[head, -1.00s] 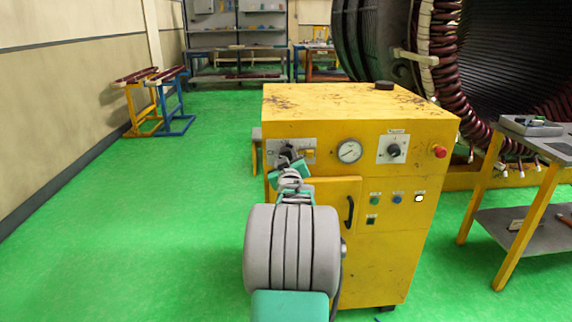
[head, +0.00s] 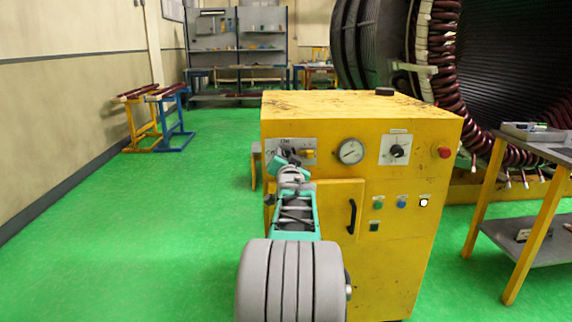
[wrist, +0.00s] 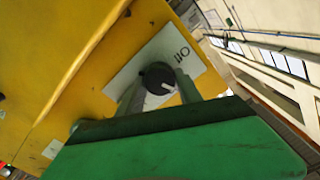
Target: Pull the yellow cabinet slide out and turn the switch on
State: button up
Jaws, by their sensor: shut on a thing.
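The yellow cabinet (head: 400,270) stands in front of me with a pale switch plate at its upper left. A small yellow slide (head: 309,153) shows on the right part of that plate; how far out it is I cannot tell. My gripper (head: 284,154) is at the left part of the plate. In the wrist view, its two fingers are shut on the black switch knob (wrist: 158,76), one on each side. The knob has a white pointer mark, and the white plate (wrist: 183,52) beside it bears I and O marks. My arm hides part of the cabinet front.
The cabinet front also carries a gauge (head: 350,151), another black knob (head: 397,151), a red button (head: 444,152), several small buttons and a black door handle (head: 352,216). A grey-topped table (head: 545,152) stands to the right.

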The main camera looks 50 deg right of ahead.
jog(key=shift+m+b, duration=0.8)
jog(key=shift+m, duration=1.4)
jog(key=o, duration=1.4)
jog(key=shift+c, duration=0.2)
jog(key=v, duration=0.7)
jog(key=shift+s+a, duration=0.25)
jog(key=shift+a, duration=0.05)
